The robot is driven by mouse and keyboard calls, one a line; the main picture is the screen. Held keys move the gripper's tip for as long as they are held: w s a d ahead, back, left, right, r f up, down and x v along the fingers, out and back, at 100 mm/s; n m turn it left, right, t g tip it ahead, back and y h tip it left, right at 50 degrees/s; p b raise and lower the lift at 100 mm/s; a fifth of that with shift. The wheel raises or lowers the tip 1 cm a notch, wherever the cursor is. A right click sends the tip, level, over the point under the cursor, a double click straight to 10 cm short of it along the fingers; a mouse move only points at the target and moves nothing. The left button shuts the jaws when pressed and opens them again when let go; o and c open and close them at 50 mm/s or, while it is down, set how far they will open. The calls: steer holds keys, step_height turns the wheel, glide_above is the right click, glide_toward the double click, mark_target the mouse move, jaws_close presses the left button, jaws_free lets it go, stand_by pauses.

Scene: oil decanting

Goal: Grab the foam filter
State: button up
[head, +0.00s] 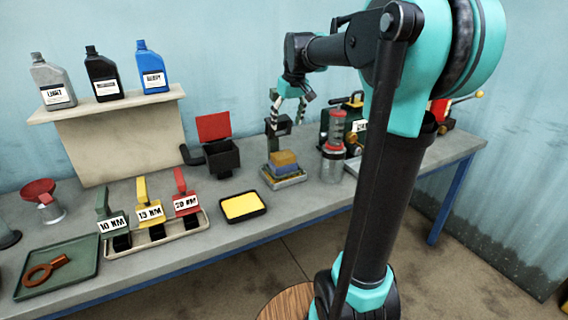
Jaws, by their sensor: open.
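Two things could be the foam filter, and I cannot tell which from this view. One is a flat yellow pad (243,205) lying in a shallow black tray (262,210) near the table's front edge. The other is a stack of soft-looking blocks, with a yellow-tan block (284,158) on top and a blue layer (285,169) under it, on a grey metal base (287,182). My gripper (286,122) is open, pointing down above the stack and apart from it. Its fingertips are small and partly dark, so detail is hard to see.
A clear cylinder with a red top (334,145) stands right of the stack. A black bin with a red lid (222,156) stands to its left. Handled torque tools (149,210) sit in a rack farther left. Three bottles (102,75) stand on a shelf. My arm hides part of the right side.

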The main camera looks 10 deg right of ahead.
glide_above(283, 154)
steer(key=s, duration=0.2)
steer(key=x, duration=0.3)
steer(key=s+x, duration=0.1)
steer(key=x, duration=0.4)
steer(key=shift+s+d+f, duration=0.25)
steer(key=shift+d+f, duration=0.15)
steer(key=shift+f, duration=0.25)
steer(key=shift+d+x, duration=0.1)
steer(key=shift+x, duration=1.25)
steer(key=shift+d+x, duration=0.15)
steer(key=shift+x, duration=1.15)
steer(key=shift+r, duration=0.1)
steer(key=c, duration=1.5)
